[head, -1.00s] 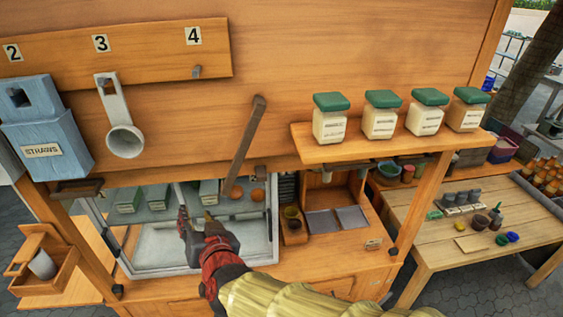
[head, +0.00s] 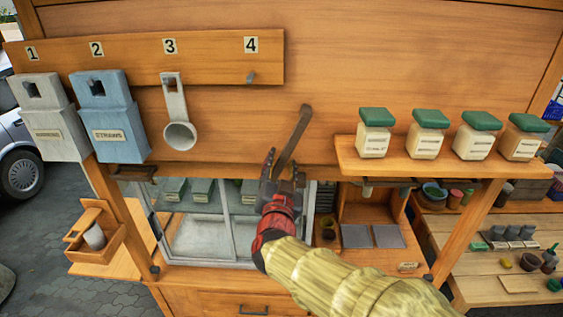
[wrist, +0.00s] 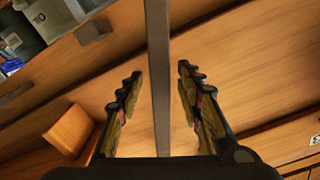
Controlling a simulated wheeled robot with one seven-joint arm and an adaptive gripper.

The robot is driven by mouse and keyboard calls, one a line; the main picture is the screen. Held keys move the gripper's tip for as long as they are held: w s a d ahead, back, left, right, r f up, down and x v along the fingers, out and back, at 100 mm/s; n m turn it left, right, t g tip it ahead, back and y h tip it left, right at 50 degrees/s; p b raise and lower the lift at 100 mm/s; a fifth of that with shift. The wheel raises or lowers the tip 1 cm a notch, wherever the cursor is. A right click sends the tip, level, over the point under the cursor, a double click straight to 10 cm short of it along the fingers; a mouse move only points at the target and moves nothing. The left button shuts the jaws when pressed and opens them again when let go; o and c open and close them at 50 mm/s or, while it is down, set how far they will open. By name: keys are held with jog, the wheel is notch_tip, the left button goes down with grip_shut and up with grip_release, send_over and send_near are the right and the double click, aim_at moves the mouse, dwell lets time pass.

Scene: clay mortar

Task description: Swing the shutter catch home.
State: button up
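The shutter catch (head: 296,133) is a dark bar on the wooden shutter board, with its rounded upper end at the upper right and its length slanting down to the left. Its lower end is hidden behind my gripper (head: 283,168). My gripper is open, with one finger on each side of the bar's lower part. In the wrist view the catch (wrist: 158,50) runs upright between the two spread fingers of my gripper (wrist: 158,74). Gaps show on both sides, so the fingers do not visibly press on it.
A shelf (head: 349,160) with several green-lidded jars juts out to the right. A peg rail (head: 215,66) holds a straws box (head: 108,120) and a grey scoop (head: 178,112) at left. A glass-fronted case (head: 190,240) stands below. The board around the catch is bare.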

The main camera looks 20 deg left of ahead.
jog(key=shift+w+a, duration=0.15)
jog(key=shift+w, duration=0.2)
jog(key=shift+s, duration=0.1)
jog(key=shift+c, duration=0.6)
jog(key=c, duration=0.7)
grip_shut()
